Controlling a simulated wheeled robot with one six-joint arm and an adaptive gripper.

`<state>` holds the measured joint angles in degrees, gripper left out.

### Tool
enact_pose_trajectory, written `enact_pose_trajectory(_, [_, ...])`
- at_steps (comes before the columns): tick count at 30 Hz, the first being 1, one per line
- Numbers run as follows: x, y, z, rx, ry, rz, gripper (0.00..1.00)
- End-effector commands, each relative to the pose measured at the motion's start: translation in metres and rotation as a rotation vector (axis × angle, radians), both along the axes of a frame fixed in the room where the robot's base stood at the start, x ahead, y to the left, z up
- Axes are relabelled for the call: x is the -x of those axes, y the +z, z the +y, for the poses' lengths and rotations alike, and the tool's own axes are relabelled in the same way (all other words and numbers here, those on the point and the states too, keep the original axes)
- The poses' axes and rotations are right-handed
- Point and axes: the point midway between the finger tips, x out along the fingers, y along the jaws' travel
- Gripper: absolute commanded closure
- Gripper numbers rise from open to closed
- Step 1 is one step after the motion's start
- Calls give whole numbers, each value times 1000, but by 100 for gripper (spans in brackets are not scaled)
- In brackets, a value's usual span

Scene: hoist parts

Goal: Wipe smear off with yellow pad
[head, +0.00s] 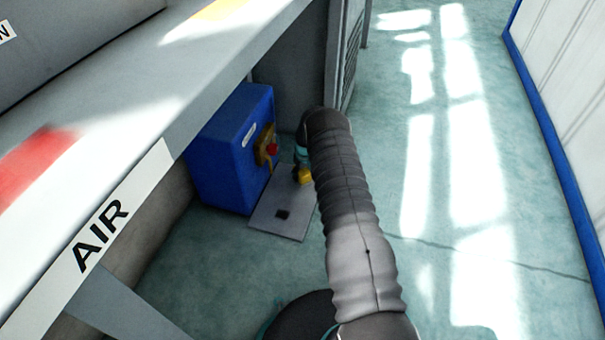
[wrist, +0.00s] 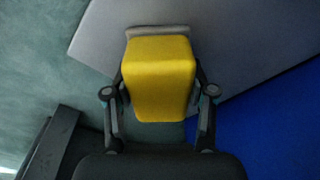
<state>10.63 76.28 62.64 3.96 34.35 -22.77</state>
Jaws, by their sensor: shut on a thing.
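In the wrist view the yellow pad (wrist: 160,75) is between the two fingers of my gripper (wrist: 160,95), which is shut on it. A grey strip shows along the pad's far edge. In the head view the yellow pad (head: 305,175) shows just above a grey plate (head: 275,223) on the floor, partly hidden by my arm. I cannot tell if it touches the plate. A dark square smear (head: 283,215) lies on the plate, to the lower left of the pad. The smear does not show in the wrist view.
A blue box (head: 225,150) with a brass fitting and red knob (head: 271,149) stands against the plate's left side. A grey bench (head: 150,120) marked AIR overhangs at the left. A grey cabinet (head: 290,85) stands behind. Open floor (head: 430,180) lies to the right.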

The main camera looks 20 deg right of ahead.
Motion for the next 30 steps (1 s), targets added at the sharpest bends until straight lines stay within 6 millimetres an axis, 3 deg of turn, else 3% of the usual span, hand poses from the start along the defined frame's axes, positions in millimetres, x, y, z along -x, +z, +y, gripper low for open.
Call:
enact_pose_trajectory(14, [49, -1, 34, -3, 2, 16, 92])
enact_pose_trajectory(30, [81, 1, 57, -2, 3, 15, 92])
